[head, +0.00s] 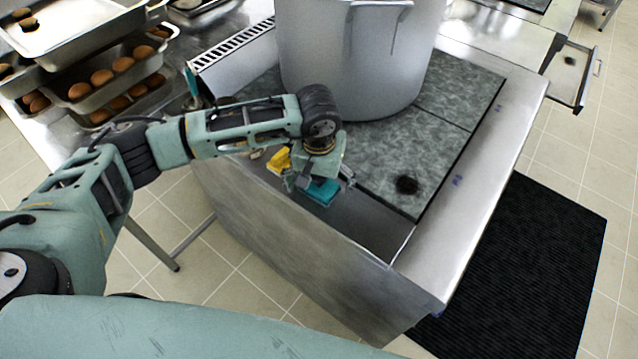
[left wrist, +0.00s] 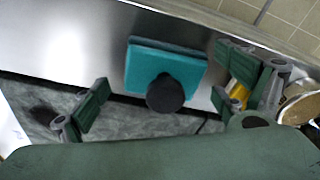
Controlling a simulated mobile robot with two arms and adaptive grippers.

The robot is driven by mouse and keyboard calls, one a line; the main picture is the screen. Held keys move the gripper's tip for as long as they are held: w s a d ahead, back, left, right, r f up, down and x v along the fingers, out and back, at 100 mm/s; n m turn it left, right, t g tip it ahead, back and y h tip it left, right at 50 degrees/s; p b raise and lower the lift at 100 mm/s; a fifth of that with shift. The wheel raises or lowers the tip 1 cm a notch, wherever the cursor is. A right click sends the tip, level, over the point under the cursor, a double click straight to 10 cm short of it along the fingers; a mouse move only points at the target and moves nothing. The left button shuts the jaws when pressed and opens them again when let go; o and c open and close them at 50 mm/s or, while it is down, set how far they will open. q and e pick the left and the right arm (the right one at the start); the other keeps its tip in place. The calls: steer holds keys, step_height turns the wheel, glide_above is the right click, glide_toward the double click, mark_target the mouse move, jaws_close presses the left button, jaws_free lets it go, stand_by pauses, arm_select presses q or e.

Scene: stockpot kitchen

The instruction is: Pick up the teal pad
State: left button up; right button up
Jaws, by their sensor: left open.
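The teal pad (head: 322,192) lies on the metal strip at the stove's near side, partly hidden under my left gripper (head: 318,184) in the head view. In the left wrist view the teal pad (left wrist: 140,68) is a flat block with a round black knob (left wrist: 165,92) on its near side. My left gripper (left wrist: 160,97) is open there, with one finger left of the pad and one right of it. I see nothing held between the fingers. My right gripper is in neither view.
A yellow item (head: 279,160) lies just left of the pad. A large stockpot (head: 350,60) stands on the dark stove top (head: 440,150) behind my gripper. Trays of brown rolls (head: 118,75) are at the upper left. A black mat (head: 530,270) lies on the floor at right.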

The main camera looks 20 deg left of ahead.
arm_select(q)
steer(key=shift+c, duration=0.7)
steer(key=c, duration=1.2)
steer(key=shift+s, duration=0.1)
steer(key=shift+r+b, duration=0.4)
steer(key=shift+r, duration=0.15)
steer(key=r, duration=0.1)
steer(key=r+b, duration=0.1)
steer(key=shift+w+r, duration=0.2)
steer(key=shift+r, duration=0.2)
steer(key=w+r+b, duration=0.1)
steer(key=w+r, duration=0.1)
steer(key=w, duration=0.1)
steer(key=w+a+r+b, duration=0.1)
steer(key=w+r, duration=0.1)
steer(key=w, duration=0.1)
steer(key=w+r+b, duration=0.2)
steer(key=w, duration=0.2)
steer(key=shift+a, duration=0.15)
steer(key=shift+w+a+r, duration=0.15)
steer(key=shift+w+r, duration=0.45)
steer(key=shift+w, duration=0.15)
